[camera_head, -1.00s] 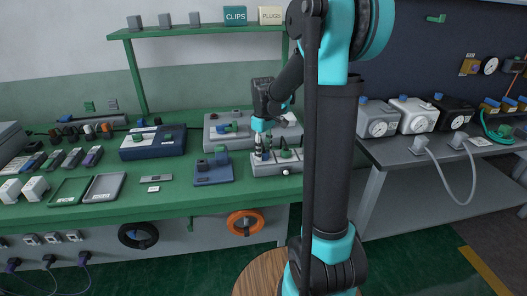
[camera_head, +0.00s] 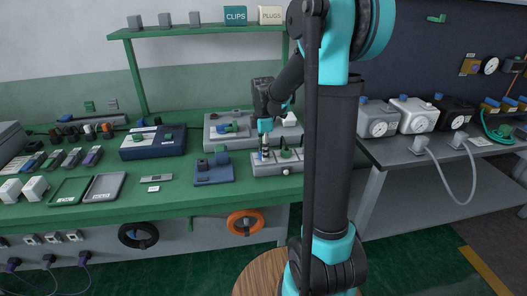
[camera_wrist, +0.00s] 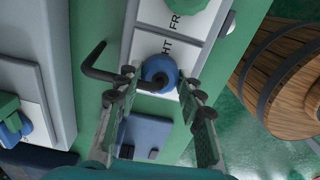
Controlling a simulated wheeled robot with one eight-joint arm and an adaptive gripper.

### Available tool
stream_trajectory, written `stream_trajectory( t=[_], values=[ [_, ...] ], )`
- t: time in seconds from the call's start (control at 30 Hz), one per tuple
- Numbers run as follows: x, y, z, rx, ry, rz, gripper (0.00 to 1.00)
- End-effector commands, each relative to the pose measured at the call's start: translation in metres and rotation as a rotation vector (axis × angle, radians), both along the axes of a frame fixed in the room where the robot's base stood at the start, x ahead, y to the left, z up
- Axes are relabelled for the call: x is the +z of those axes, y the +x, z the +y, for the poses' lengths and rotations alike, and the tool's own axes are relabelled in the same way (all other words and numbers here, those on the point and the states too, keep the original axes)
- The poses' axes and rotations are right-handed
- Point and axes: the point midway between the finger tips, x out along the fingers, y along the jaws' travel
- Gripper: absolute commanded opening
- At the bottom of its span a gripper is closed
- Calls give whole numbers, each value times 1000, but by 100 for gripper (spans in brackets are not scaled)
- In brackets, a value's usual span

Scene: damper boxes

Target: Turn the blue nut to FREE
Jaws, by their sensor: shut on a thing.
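In the wrist view the blue nut (camera_wrist: 159,72) sits on a pale plate of the damper box, with letters ending in "GHT" beside it. Letters beginning "FR" show farther up the plate. My gripper (camera_wrist: 158,80) has one fingertip on either side of the nut and is shut on it. A black bent rod (camera_wrist: 97,72) shows just left of the left fingertip; I cannot tell if it joins the nut. In the head view my gripper (camera_head: 264,156) points down at the light grey box (camera_head: 277,170) on the green bench, and hides the nut.
A green knob (camera_head: 286,153) stands on the same box, right of my gripper. A larger grey box (camera_head: 212,135) lies behind, and a blue block (camera_head: 213,172) to the left. The bench's front edge is close. A wooden barrel (camera_wrist: 285,75) shows beyond it in the wrist view.

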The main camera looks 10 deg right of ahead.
Motion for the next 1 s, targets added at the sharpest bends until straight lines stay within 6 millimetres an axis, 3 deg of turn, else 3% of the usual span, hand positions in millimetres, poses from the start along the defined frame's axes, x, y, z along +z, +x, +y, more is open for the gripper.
stream_trajectory(
  t=[0.33, 0.87, 0.9, 1.0],
  values=[
    [0, 0, 0, 133, 0, 0, 9],
    [0, 0, 0, 155, 0, 0, 9],
    [0, 0, 0, 155, 0, 0, 41],
    [0, 0, 0, 154, 0, 0, 54]
  ],
)
